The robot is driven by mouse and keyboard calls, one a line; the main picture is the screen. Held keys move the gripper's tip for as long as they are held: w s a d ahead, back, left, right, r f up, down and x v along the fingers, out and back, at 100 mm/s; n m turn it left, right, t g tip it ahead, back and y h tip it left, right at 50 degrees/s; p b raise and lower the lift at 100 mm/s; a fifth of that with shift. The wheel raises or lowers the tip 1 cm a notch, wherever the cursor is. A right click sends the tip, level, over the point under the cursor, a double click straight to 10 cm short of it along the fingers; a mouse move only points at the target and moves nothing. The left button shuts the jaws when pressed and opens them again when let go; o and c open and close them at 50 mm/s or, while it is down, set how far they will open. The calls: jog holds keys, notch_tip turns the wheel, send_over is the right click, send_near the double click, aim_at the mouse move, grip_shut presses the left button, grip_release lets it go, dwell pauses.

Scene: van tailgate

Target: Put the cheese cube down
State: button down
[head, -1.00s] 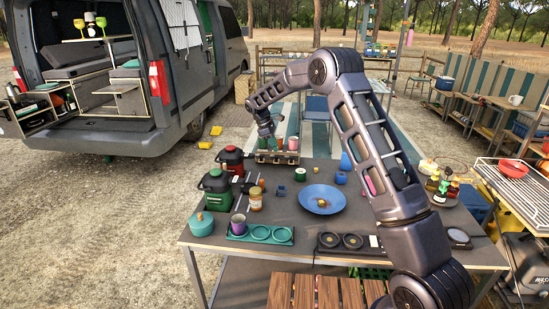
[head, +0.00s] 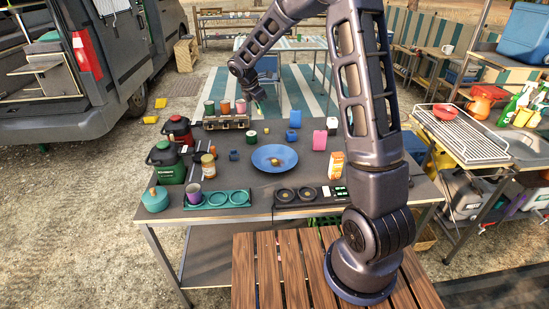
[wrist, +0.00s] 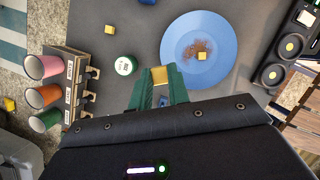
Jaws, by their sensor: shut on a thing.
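My gripper (wrist: 160,84) has green fingers shut on a yellow cheese cube (wrist: 159,75), which shows between the fingertips in the wrist view. In the head view my gripper (head: 259,106) hangs past the far part of the table, near the cup rack, and the held cube cannot be made out. A blue plate (wrist: 175,48) lies ahead and to the right in the wrist view, with another yellow cube (wrist: 201,56) and a brown patch on it. The plate (head: 260,150) also shows mid-table in the head view. The held cube appears clear of the plate.
A green can with a white lid (wrist: 126,66) stands near my fingers. A rack (head: 227,123) holds several coloured cups at the table's far edge. A two-burner stove (head: 297,196) sits at the near edge.

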jog(key=s+d+n, duration=0.3)
jog(key=s+d, duration=0.2)
send_near(274, 154)
jog(key=shift+t, duration=0.4)
jog(key=s+d+f, duration=0.1)
jog(key=f, duration=0.2)
jog(key=s+d+f, duration=0.1)
jog(key=f, duration=0.1)
jog(key=shift+s+d+f, duration=0.3)
jog(key=shift+s+f, duration=0.05)
jog(key=shift+f, duration=0.1)
jog(key=c, duration=1.3)
grip_release()
jog(key=shift+c, duration=0.2)
